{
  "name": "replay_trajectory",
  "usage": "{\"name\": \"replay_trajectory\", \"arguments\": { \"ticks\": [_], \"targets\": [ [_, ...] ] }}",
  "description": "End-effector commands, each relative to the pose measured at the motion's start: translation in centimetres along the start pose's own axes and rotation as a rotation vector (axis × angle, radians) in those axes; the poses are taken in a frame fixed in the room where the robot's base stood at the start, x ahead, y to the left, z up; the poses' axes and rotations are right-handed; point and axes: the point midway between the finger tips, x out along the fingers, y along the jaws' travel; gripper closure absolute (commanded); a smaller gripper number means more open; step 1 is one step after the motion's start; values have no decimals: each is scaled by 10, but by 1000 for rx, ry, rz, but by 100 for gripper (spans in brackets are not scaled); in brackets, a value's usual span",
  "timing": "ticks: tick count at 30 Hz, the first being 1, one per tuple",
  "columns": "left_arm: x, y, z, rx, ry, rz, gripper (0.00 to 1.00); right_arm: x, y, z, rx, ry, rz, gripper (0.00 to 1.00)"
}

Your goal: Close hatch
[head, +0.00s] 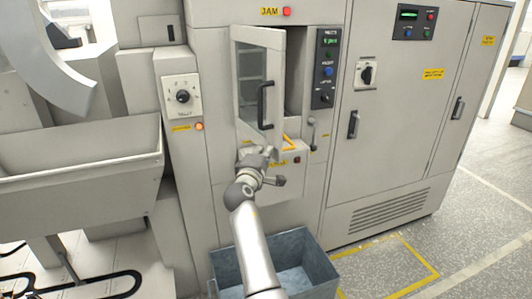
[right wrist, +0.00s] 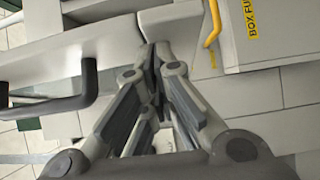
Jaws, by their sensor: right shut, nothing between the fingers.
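The hatch (head: 276,62) is a pale framed door with a window and a black handle (head: 264,104). It stands ajar on the machine front, with a dark gap along its right side. In the right wrist view the hatch (right wrist: 60,48) is at upper left, its black handle (right wrist: 62,104) below. My right gripper (head: 258,152) is shut and empty at the hatch's lower edge. In the right wrist view its fingertips (right wrist: 153,50) are close to the panel's end; I cannot tell if they touch. My left gripper is not in view.
A button panel (head: 326,68) is right of the hatch. A yellow handle (right wrist: 213,24) is right of my fingertips. A blue-grey bin (head: 318,265) stands on the floor below. A large trough (head: 75,185) is at left. Open floor is at right.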

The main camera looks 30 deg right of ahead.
Motion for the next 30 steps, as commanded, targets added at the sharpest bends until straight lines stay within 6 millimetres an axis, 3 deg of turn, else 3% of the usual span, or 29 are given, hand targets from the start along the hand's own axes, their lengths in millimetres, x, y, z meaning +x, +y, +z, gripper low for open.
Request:
{"name": "replay_trajectory", "arguments": {
  "ticks": [16,30],
  "targets": [
    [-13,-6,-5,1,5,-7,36,10,3,14,-2,44,2,100],
    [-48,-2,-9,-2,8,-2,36,59,4,58,-3,126,1,100]
  ]
}}
